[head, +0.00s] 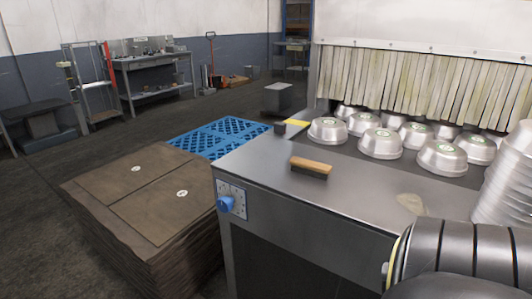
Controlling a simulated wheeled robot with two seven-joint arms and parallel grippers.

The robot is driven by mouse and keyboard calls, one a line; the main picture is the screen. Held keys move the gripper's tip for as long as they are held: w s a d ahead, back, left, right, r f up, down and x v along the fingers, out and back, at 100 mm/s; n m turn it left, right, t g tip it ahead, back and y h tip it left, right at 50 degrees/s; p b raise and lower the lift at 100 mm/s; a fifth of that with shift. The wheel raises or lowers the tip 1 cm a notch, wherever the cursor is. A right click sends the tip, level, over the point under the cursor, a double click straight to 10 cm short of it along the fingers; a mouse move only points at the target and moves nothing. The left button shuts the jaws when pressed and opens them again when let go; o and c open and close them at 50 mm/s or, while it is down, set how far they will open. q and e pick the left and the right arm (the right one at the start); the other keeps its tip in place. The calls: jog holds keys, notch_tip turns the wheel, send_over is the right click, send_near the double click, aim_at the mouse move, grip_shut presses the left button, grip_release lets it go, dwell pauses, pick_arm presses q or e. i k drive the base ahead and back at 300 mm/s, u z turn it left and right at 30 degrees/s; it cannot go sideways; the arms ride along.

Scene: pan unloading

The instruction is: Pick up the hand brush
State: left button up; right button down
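The hand brush (311,167) lies on the bare metal top near the left end of the steel work table (262,161). It has a light wooden back facing up and dark bristles below. Nothing touches it. A black, ribbed part of my own arm shows at the bottom right. Neither of my grippers is in the head view.
Several metal pans (380,143) stand upside down behind the brush, before a strip curtain (420,85). A stack of pans (507,185) rises at the right edge. A cardboard stack (130,195) and a blue pallet (215,138) are on the left. The metal around the brush is clear.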

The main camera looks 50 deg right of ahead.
aim_at(315, 170)
jog(key=i, duration=0.75)
jog(key=z, duration=2.8)
jog(key=k, duration=0.45)
jog(key=z, duration=0.3)
